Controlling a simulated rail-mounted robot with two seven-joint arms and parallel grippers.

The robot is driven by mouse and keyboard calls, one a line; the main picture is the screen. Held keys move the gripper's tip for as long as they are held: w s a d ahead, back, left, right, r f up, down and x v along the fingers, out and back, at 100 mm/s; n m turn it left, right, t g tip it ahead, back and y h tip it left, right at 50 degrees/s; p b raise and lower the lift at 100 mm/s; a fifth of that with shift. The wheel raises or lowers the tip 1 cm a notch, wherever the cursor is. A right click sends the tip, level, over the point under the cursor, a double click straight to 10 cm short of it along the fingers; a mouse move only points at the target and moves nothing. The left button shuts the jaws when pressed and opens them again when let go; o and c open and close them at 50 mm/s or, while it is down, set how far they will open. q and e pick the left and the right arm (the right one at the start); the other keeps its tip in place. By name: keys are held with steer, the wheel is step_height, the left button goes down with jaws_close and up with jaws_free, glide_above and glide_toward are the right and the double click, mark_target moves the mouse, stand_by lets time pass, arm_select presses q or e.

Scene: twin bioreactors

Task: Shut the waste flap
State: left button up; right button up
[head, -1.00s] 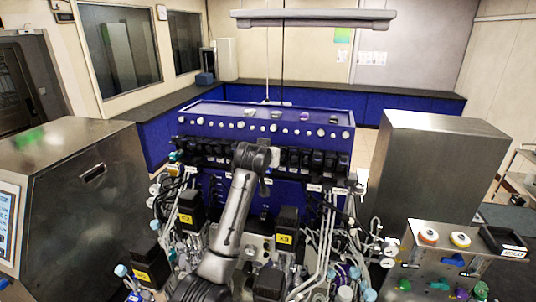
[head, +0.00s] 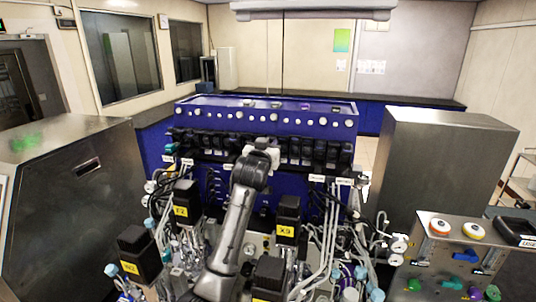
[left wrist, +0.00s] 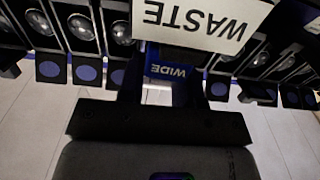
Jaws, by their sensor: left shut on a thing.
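My left gripper (left wrist: 163,88) shows in the left wrist view, shut on a blue part marked WIDE (left wrist: 172,71). A white WASTE label (left wrist: 203,22) is just above the fingers in that view. The flap itself cannot be told apart clearly from the parts around it. In the head view my left arm reaches up to the front of the blue bioreactor unit (head: 235,113); its gripper end (head: 263,150) is small and mostly hidden by the wrist. My right gripper is not in view.
A row of black modules (head: 300,150) runs along the unit's front, on both sides of the gripper. Dark blocks with yellow labels (head: 288,222), tubes and fittings crowd the area before it. Steel cabinets stand left (head: 70,190) and right (head: 440,165).

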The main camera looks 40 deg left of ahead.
arm_select(q)
jaws_close()
steer(key=o, duration=0.6)
jaws_free()
steer(key=shift+o, duration=0.2)
steer(key=shift+s+d, duration=0.15)
steer(key=shift+s, duration=0.1)
steer(key=b+v, duration=0.4)
steer(key=v, duration=0.9)
steer(key=shift+s+f, duration=0.1)
